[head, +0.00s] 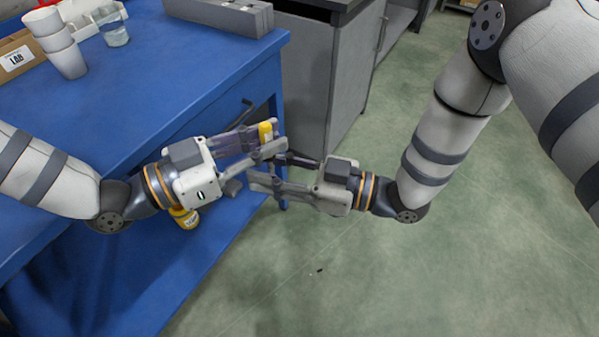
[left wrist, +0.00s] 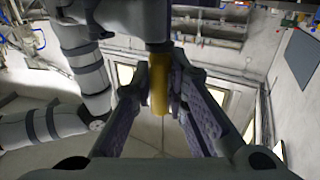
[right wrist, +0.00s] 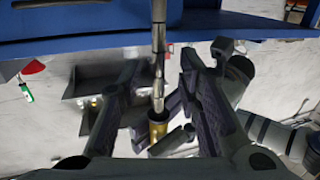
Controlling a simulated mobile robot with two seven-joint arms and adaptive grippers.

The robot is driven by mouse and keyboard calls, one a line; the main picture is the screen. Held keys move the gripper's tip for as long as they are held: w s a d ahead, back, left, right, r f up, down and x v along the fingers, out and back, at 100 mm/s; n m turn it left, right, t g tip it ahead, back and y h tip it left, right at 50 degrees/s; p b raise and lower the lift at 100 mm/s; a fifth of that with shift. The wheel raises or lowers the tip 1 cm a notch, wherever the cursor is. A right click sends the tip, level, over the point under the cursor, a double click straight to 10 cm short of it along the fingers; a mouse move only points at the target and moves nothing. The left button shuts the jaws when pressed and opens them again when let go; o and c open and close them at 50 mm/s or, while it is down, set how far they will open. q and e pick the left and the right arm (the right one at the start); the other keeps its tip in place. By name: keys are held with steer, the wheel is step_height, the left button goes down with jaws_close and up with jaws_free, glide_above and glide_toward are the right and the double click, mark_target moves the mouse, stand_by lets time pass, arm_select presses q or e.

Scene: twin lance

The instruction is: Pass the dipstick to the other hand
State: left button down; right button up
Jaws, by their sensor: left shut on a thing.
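The dipstick has a yellow handle (head: 265,132), seen at the fingertips of my left gripper (head: 258,143), which is shut on it beyond the blue table's edge.
The blue table (head: 150,95) carries white cups (head: 68,60), a glass of water (head: 113,30), a cardboard box (head: 18,60) and a grey block (head: 220,14). A yellow bottle (head: 186,218) shows below my left gripper. A grey cabinet (head: 315,85) stands behind. The green floor is clear at lower right.

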steer(key=shift+w+a, duration=0.1)
steer(key=shift+a, duration=0.15)
steer(key=shift+c, duration=0.5)
jaws_close()
arm_select(q)
steer(key=c, duration=1.5)
jaws_free()
